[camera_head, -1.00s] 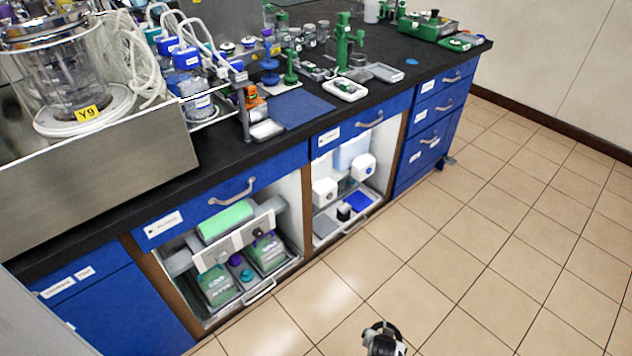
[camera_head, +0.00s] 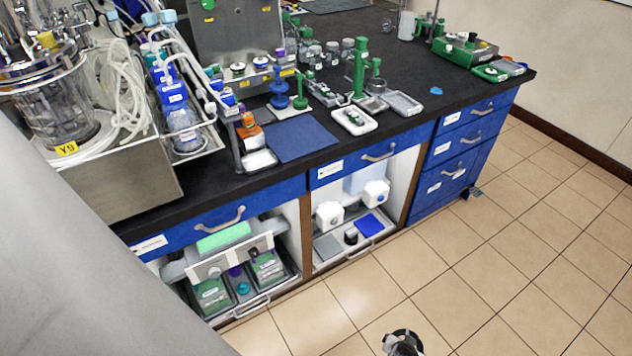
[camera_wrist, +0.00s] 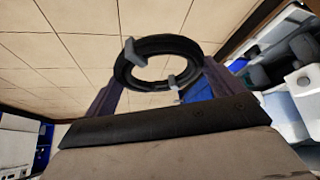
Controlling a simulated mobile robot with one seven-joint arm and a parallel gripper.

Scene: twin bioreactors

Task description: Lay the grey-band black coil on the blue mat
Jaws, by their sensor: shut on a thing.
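My gripper (camera_wrist: 158,84) is shut on a black coil (camera_wrist: 170,44) in the wrist view. The coil is a ring with light grey bands at two places, held out beyond the dark fingers. In the head view the coil (camera_head: 404,334) shows at the bottom edge, in front of the cabinets and over the tiled floor; most of my gripper is out of frame there. A flat blue mat (camera_head: 302,142) lies on the black counter, with its middle bare. The coil is well apart from the mat.
An orange-topped bottle and a small white tray (camera_head: 259,161) stand left of the mat. A white tray with green parts (camera_head: 354,121) is on its right, and blue and green stands are behind it. Open cabinet shelves (camera_head: 345,250) lie below the counter.

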